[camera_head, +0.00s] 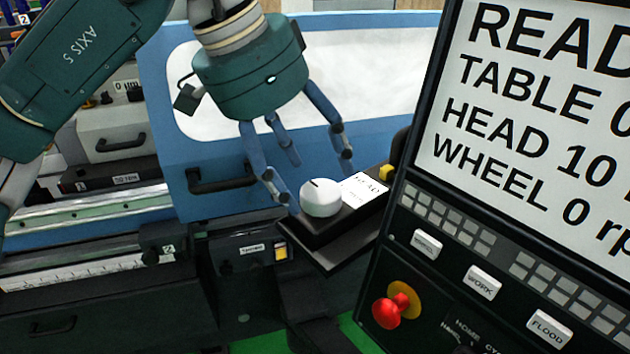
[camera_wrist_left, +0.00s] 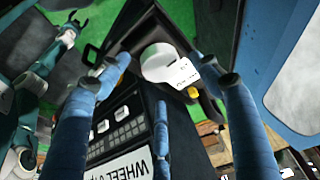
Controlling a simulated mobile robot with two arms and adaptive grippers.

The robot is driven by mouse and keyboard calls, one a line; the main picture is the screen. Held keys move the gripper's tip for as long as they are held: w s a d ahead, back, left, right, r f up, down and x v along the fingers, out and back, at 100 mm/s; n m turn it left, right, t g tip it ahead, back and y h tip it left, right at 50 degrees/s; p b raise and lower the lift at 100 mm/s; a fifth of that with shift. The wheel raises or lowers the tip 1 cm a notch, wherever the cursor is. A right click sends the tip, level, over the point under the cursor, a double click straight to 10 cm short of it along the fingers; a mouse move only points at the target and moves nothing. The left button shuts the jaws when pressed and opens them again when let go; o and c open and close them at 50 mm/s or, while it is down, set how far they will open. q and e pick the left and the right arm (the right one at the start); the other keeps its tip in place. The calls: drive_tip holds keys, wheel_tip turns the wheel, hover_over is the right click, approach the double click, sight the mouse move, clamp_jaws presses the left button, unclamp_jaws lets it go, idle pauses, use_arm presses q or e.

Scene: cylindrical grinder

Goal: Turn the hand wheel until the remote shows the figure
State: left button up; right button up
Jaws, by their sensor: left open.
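The hand wheel is a white round knob (camera_head: 321,197) with a dark index line, on the black remote (camera_head: 323,236). Beside the knob is the remote's small white display (camera_head: 364,190), whose text is too small to read surely. My left gripper (camera_head: 312,178) is open, its blue fingers spread above and around the knob, with no clear contact. In the left wrist view the knob (camera_wrist_left: 158,62) shows between the left gripper's fingers (camera_wrist_left: 158,72), with the display (camera_wrist_left: 183,75) at its side. A teal arm end at that view's upper left may be my right gripper (camera_wrist_left: 72,24); its state is unclear.
A large tilted control panel (camera_head: 410,215) stands close on the right, with a big screen (camera_head: 545,120), buttons and a red emergency stop (camera_head: 397,304). Behind the gripper is a blue machine door (camera_head: 215,150) with a window and a dark handle (camera_head: 220,180).

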use_arm(q)
drive_tip(key=v, duration=0.8)
drive_tip(key=shift+r, duration=0.3)
drive_tip(key=shift+s+a, duration=0.1)
idle(2.8)
